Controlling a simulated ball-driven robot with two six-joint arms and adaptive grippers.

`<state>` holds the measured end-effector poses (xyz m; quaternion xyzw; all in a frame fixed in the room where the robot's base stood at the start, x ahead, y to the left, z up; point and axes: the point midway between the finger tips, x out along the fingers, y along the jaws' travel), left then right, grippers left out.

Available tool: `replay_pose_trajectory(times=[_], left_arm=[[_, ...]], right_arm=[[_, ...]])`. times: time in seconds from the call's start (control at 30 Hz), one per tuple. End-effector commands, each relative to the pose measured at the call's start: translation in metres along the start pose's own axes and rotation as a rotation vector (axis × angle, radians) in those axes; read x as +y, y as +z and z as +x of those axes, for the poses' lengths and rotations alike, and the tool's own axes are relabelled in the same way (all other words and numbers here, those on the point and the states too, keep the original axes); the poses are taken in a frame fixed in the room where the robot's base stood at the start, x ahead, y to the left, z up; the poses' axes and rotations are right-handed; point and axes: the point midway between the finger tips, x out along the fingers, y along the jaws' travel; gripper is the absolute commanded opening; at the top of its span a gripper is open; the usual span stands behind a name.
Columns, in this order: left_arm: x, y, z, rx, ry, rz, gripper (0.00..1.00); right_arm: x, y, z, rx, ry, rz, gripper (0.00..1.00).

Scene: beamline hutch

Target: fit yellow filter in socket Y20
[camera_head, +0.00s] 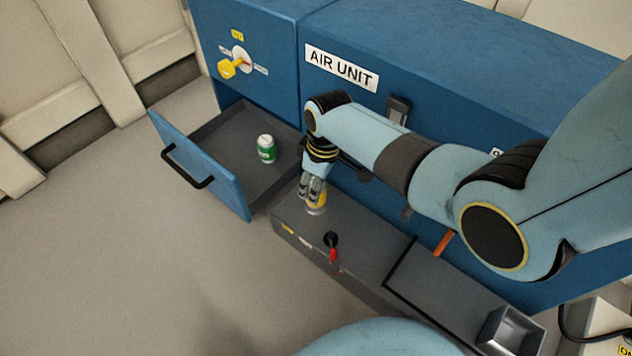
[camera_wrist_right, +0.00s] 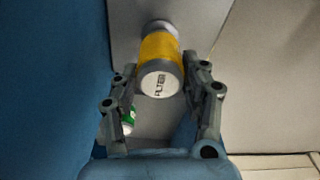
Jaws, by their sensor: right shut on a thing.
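The yellow filter (camera_head: 317,203) is at the left end of the grey ledge in front of the blue air unit. My right gripper (camera_head: 313,193) is shut on it from above. In the right wrist view the filter (camera_wrist_right: 161,50) sits between the two fingers (camera_wrist_right: 160,88), its yellow band and silver, lettered end showing. Its far silver end meets or nearly meets the grey surface (camera_wrist_right: 200,20). I cannot tell whether it is seated in a socket. My left gripper is not in view.
An open drawer (camera_head: 215,190) left of the ledge holds a green can (camera_head: 266,149). A yellow knob (camera_head: 232,67) is on the cabinet front. A metal tray (camera_head: 508,328) is at lower right.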

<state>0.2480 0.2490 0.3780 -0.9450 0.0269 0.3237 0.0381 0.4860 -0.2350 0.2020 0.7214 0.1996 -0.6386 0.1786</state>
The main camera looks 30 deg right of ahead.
Motion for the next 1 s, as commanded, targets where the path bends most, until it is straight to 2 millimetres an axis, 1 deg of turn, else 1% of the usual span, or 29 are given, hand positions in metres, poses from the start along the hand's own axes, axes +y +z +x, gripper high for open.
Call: replay_pose_trajectory(times=[0.37, 1.0], left_arm=[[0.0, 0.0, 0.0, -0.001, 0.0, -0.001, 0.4], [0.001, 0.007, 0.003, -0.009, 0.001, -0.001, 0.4]], right_arm=[[0.0, 0.0, 0.001, 0.0, 0.0, 0.0, 0.07], [0.0, 0.001, 0.01, -0.001, -0.001, 0.0, 0.07]])
